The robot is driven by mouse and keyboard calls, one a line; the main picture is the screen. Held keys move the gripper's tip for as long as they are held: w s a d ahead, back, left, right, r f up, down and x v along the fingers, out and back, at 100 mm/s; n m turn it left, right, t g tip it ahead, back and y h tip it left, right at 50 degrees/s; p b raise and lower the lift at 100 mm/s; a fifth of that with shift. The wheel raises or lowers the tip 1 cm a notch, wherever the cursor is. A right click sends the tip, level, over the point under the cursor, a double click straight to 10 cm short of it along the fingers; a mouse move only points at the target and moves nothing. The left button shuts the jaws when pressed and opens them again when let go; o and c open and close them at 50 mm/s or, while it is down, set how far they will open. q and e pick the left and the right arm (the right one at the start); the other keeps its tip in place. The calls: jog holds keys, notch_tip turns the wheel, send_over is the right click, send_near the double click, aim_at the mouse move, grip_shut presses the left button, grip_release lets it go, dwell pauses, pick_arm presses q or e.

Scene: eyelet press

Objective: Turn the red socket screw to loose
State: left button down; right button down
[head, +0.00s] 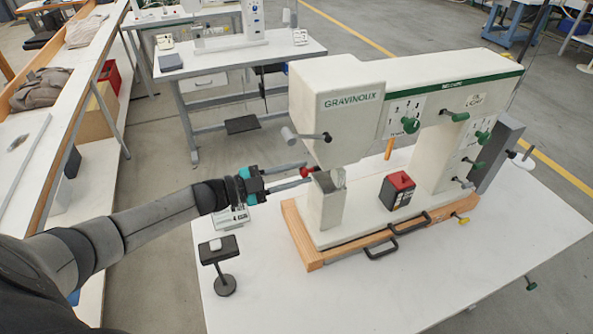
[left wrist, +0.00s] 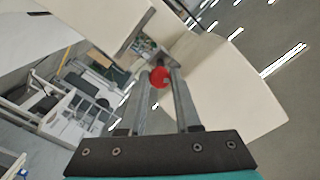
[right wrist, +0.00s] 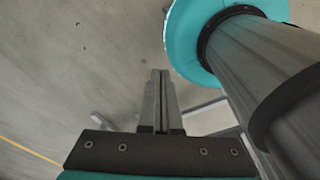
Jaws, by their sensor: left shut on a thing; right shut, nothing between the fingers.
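The screw's turn position cannot be read. My right gripper (right wrist: 162,75) is shut and empty, with its fingers together over the floor; it is not seen in the head view.
The white GRAVINOUX press (head: 350,100) stands on a wooden-edged base (head: 300,235) on a white table (head: 400,290). A lever with a grey knob (head: 290,135) sticks out above my left gripper. A red-topped black box (head: 397,190) and a small black stand (head: 220,265) are nearby.

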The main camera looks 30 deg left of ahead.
pick_arm(q)
jog(key=shift+n, duration=0.4)
jog(key=c, duration=0.6)
grip_release()
jog(key=v, duration=1.5)
jog(key=shift+a, duration=0.1)
jog(key=shift+s, duration=0.1)
